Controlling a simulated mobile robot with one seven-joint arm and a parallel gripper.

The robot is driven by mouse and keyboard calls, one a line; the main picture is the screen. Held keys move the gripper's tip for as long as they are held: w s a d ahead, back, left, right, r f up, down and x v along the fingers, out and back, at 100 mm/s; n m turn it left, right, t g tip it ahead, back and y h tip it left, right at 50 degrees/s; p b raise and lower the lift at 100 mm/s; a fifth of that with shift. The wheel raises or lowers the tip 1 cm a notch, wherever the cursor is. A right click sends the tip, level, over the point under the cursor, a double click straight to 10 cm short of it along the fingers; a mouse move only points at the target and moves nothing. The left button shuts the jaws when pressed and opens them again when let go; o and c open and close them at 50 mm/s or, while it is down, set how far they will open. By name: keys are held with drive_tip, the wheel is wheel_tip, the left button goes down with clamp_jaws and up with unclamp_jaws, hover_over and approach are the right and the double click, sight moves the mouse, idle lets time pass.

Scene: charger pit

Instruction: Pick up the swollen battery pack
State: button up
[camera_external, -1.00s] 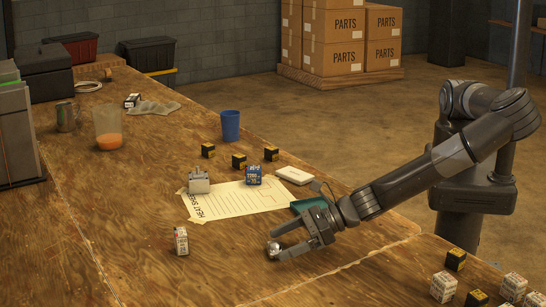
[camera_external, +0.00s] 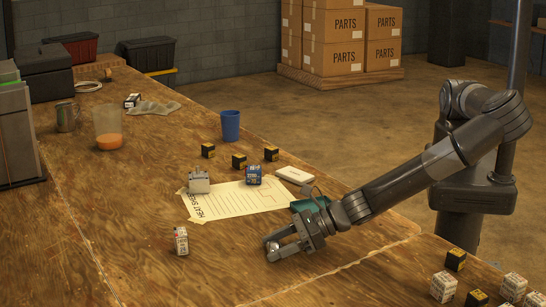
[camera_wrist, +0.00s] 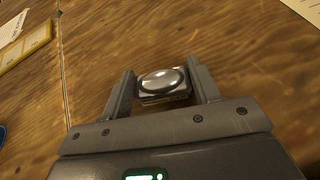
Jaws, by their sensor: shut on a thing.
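The swollen battery pack (camera_wrist: 163,80) is a small block with a bulging silver top. In the wrist view it sits between the two fingers of my gripper (camera_wrist: 161,88), which is shut on it. In the outside view my gripper (camera_external: 271,248) is low over the bench's front part, and its fingers mostly hide the pack. I cannot tell whether the pack is touching the wood.
A white labelled block (camera_external: 181,241) stands left of my gripper. A paper sheet (camera_external: 235,201) lies behind, with a grey block (camera_external: 199,181) and a blue block (camera_external: 254,175) on it. Several small blocks stand at the bottom right. Bare wood surrounds my gripper.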

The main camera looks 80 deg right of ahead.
drive_tip(key=shift+c, duration=1.2)
drive_tip(key=shift+r, duration=0.1)
